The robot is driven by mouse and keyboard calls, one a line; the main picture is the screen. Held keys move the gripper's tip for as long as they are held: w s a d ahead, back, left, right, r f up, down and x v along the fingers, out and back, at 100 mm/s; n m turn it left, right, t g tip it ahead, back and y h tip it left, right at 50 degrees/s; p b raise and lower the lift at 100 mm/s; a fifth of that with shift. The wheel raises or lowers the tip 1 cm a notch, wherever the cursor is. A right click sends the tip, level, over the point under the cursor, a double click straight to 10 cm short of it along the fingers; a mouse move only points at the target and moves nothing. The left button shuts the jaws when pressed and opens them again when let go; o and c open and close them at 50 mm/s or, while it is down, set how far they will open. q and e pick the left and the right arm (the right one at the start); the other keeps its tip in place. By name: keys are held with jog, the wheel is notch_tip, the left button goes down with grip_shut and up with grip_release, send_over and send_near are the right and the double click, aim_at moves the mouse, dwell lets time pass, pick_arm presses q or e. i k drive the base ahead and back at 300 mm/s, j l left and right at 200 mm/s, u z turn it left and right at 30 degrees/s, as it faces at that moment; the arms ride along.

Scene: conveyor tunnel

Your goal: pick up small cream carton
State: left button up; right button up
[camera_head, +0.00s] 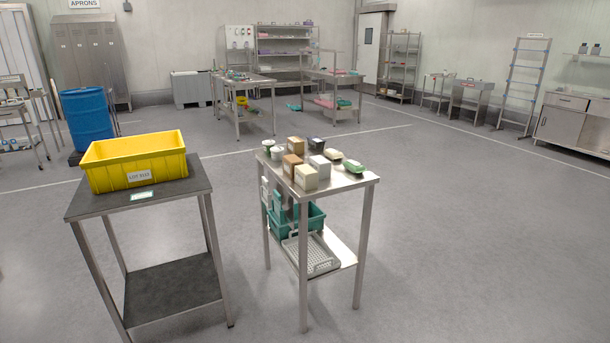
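A small cream carton (306,178) stands at the near edge of the steel table (350,181) in the middle of the view. A brown carton (291,165) is close on its left, and a pale grey-white carton (319,167) is just behind it on the right. Whether they touch cannot be told. Neither of my grippers is in view.
A tan carton (295,145), a dark container (316,144), white cups (277,153) and a green tray (354,167) share the tabletop. A teal crate (311,219) is on the shelf below. A yellow bin (140,175) is on the dark-topped table (90,204) at left. Floor at right is clear.

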aim_at(308, 182)
jog(key=i+l+u, duration=0.2)
jog(key=i+l, duration=0.15)
jog(key=l, duration=0.3)
jog(key=i+l+u, duration=0.2)
jog(key=i+l, duration=0.15)
jog(key=l, duration=0.3)
jog(key=i+l+u, duration=0.1)
jog(key=l, duration=0.25)
jog(key=i+l+u, duration=0.1)
jog(key=l, duration=0.3)
jog(key=i+l+u, duration=0.1)
jog(key=l, duration=0.25)
jog(key=i+l, duration=0.2)
jog(key=l, duration=0.2)
jog(key=u, duration=0.05)
